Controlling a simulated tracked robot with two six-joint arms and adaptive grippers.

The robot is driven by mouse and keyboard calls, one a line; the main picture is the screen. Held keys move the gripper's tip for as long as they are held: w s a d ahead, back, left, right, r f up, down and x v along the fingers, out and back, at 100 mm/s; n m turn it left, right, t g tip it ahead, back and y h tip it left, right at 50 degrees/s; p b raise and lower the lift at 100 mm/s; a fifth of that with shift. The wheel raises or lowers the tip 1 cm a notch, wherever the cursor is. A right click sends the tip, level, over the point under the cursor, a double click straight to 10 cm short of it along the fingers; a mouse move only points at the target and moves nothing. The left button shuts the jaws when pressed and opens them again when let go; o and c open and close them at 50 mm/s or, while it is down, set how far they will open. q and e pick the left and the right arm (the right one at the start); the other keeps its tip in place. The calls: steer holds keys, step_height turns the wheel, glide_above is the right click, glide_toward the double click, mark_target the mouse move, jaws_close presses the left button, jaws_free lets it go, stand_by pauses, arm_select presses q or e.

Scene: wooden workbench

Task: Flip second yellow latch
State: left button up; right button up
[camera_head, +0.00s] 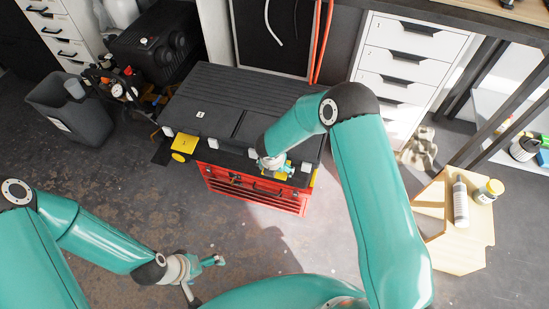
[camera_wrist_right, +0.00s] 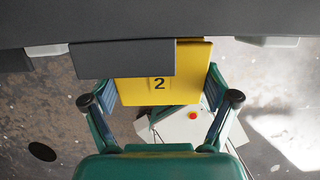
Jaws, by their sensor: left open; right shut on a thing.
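The second yellow latch (camera_wrist_right: 160,88), marked "2", hangs at the front edge of a dark toolbox lid in the right wrist view. My right gripper (camera_wrist_right: 160,100) has a finger on each side of it and is shut on it. In the head view my right gripper (camera_head: 277,168) is at the box's right front, and only a little yellow shows around it. Another yellow latch (camera_head: 184,143) is at the left front of the black toolbox (camera_head: 235,95). My left gripper (camera_head: 211,261) is open and empty, low over the floor, away from the box.
The toolbox rests on a red drawer chest (camera_head: 255,190). White drawers (camera_head: 405,65) stand behind to the right. A wooden stand (camera_head: 457,240) with a bottle (camera_head: 460,203) is at the right. A grey bin (camera_head: 68,110) is at the left. The floor in front is clear.

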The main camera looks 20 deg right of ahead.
arm_select(q)
step_height(320, 180, up, 6)
steer(key=p, duration=0.4)
steer(key=shift+f, duration=0.15)
arm_select(e)
steer(key=shift+w+r+g+y, duration=0.3)
steer(key=shift+r+g+y, duration=0.1)
steer(key=shift+g, duration=0.1)
steer(key=o, duration=0.9)
steer(key=shift+o, duration=0.2)
steer(key=shift+f, duration=0.15)
steer(key=shift+s, duration=0.1)
step_height(320, 180, up, 12)
steer(key=s+a, duration=0.1)
steer(key=shift+s, duration=0.25)
steer(key=shift+f, duration=0.15)
